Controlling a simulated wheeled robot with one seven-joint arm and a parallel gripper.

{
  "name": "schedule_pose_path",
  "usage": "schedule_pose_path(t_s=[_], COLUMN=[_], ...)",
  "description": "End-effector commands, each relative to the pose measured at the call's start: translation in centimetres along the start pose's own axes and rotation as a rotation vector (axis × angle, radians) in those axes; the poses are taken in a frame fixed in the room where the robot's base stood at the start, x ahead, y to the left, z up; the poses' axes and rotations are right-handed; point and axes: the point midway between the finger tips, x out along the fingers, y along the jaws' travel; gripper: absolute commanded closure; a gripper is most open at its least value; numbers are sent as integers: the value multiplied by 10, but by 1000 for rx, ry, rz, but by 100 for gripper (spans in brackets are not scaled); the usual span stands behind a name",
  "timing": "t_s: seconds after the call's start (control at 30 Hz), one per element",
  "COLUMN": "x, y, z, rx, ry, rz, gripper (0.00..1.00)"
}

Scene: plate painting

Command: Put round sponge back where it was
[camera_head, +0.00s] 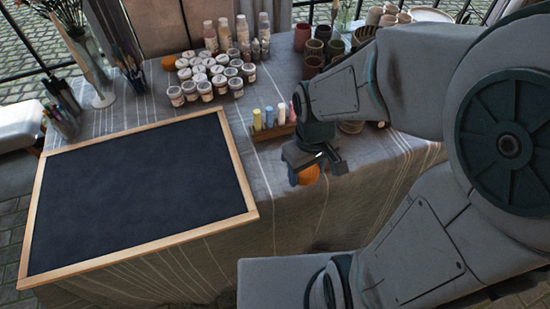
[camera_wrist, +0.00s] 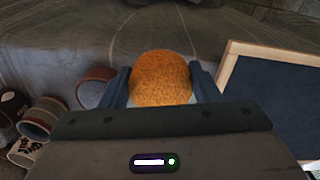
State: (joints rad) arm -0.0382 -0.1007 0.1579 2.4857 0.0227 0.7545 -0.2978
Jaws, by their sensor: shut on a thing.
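The round sponge (camera_wrist: 161,78) is orange and rough. In the wrist view it sits between the two dark fingers of my gripper (camera_wrist: 160,88), which are shut on it. In the head view the sponge (camera_head: 308,174) shows partly below my gripper (camera_head: 306,168), near the front edge of the table and to the right of the chalkboard. The rest of it is hidden by the gripper. I cannot tell how high it is above the cloth.
A wood-framed chalkboard (camera_head: 140,190) fills the table's left. A wooden holder with coloured chalks (camera_head: 268,124) is just behind my gripper. Paint jars (camera_head: 205,85) and clay pots (camera_head: 315,52) stand farther back. Bare grey cloth (camera_head: 275,205) lies between chalkboard and gripper.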

Motion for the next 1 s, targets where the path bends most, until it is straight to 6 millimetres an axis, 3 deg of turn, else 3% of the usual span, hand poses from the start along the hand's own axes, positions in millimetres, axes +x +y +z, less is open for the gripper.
schedule_pose_path(t_s=[0.6,0.83,1.0], x=[58,68,94], y=[-14,-15,-16], z=[-95,-107,-106], rx=[-1,-1,0], ry=[-2,-1,-4], rz=[-2,-1,-2], gripper=[69,69,69])
